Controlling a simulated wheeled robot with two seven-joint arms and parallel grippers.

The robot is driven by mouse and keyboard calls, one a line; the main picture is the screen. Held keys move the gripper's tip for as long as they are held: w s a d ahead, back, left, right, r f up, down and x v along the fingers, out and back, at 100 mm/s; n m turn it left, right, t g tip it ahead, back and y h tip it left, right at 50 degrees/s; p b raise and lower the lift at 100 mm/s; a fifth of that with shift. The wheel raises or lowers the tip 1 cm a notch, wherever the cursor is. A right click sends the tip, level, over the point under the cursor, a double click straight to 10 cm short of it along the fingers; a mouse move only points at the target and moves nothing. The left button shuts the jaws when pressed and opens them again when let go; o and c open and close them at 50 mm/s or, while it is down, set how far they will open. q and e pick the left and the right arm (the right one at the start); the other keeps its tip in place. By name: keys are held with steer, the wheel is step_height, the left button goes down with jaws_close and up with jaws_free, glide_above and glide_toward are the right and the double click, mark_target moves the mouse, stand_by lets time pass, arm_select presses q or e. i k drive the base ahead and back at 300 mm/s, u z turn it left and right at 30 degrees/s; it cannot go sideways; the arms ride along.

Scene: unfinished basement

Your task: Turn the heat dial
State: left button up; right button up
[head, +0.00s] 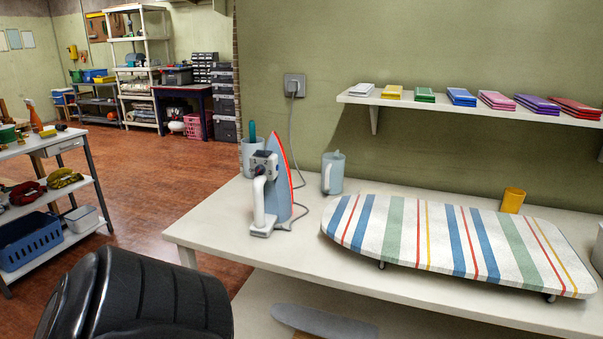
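A clothes iron (278,185) stands upright on its heel near the left end of the white table (225,222). Its body is grey-blue, its soleplate edge is red and faces right, and its white handle (259,203) faces left. A dark grey part with small round knobs (264,164) sits at the top of the handle side. The heat dial seems to be there, but its marks and setting are too small to read.
A striped ironing board (450,240) fills the table's right side. A grey-blue cup (252,158) and a pitcher (333,174) stand behind the iron. A cord runs to the wall socket (294,85). The table in front of the iron is clear.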

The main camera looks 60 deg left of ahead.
mark_target(260, 170)
steer(key=i, duration=0.65)
steer(key=u, duration=1.05)
